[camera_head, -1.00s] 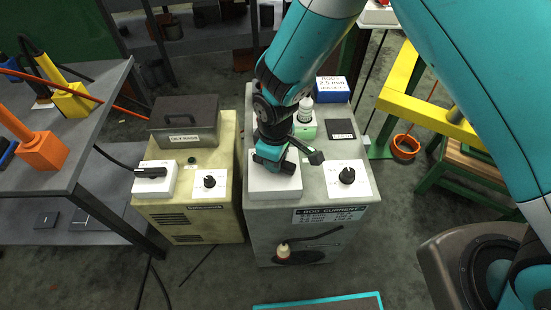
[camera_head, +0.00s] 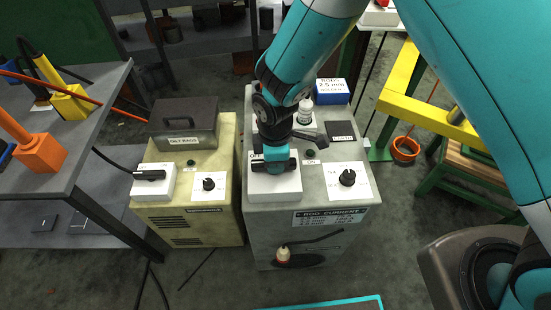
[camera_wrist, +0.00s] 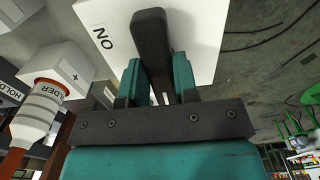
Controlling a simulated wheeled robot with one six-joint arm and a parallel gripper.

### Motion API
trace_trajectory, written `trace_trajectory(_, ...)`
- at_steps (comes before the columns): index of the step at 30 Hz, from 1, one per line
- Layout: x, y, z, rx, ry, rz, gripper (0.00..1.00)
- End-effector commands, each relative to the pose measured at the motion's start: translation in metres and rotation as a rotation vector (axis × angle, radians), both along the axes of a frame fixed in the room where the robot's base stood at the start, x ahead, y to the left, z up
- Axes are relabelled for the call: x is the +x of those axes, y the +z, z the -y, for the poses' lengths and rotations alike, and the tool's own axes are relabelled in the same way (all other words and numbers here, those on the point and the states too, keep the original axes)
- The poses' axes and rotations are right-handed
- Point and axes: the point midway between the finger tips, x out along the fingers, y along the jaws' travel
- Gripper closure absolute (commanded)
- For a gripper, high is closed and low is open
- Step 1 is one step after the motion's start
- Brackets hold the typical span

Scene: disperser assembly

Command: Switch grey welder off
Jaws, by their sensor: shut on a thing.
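The grey welder (camera_head: 257,221) stands in the middle of the head view. On its top left is a white switch box with a black lever, both partly hidden by my gripper (camera_head: 274,163). In the wrist view, the black lever (camera_wrist: 151,45) sits between the two teal fingers of my gripper (camera_wrist: 156,82), which is shut on it. A dark green lamp (camera_head: 308,153) lies right of the box.
A black knob (camera_head: 348,178) is on the grey welder's front right. A blue rods box (camera_head: 332,92) stands behind. The yellowish welder (camera_head: 217,226), with its own black lever (camera_head: 149,175), is to the left. A yellow frame (camera_head: 428,112) stands right.

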Motion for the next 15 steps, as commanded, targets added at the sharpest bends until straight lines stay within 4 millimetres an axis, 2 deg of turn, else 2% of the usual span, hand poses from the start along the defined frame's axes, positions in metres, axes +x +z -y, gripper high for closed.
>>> trace_trajectory(8,0.0005,0.0008,0.0000,0.000,0.005,0.002,0.96)
trace_trajectory(9,0.0005,0.0008,-0.0001,0.000,0.005,0.002,0.70)
trace_trajectory(12,0.0005,0.0007,-0.0001,0.000,0.004,0.002,0.47)
trace_trajectory(15,0.0004,0.0006,-0.0001,0.000,0.004,0.001,0.47)
